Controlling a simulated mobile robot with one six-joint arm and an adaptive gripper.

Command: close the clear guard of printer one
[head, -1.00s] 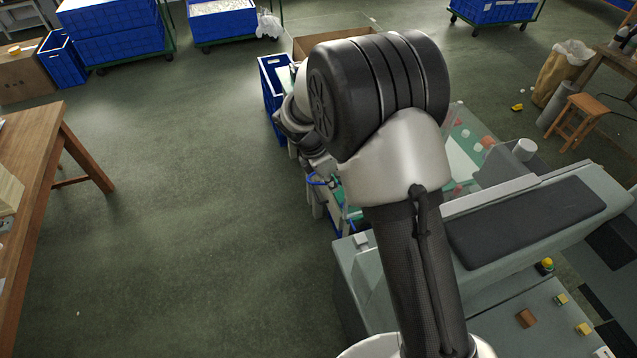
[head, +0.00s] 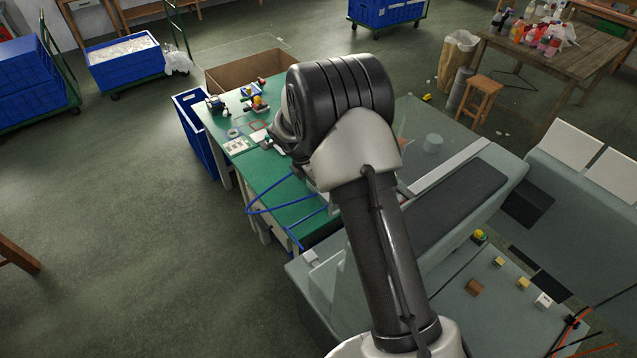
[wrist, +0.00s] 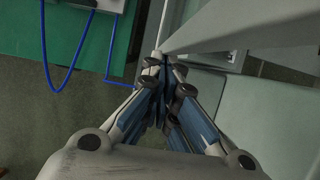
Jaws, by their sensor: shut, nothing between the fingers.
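The grey printer (head: 440,225) stands at the right of the head view, with a long dark panel (head: 455,205) on its top. A see-through sheet, likely the clear guard (head: 425,118), shows behind a pale bar, right of my arm; how far open it is I cannot tell. My gripper (wrist: 163,62) is shut and empty in the wrist view. Its fingertips are close to the lower corner of a pale grey panel (wrist: 215,25); whether they touch I cannot tell. In the head view my arm hides the gripper.
A green-topped bench (head: 275,185) with small parts and blue hoses (head: 262,211) adjoins the printer. A blue crate (head: 195,130) and cardboard box (head: 250,72) stand by it. A control panel with a yellow-green button (head: 479,236) is at front right.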

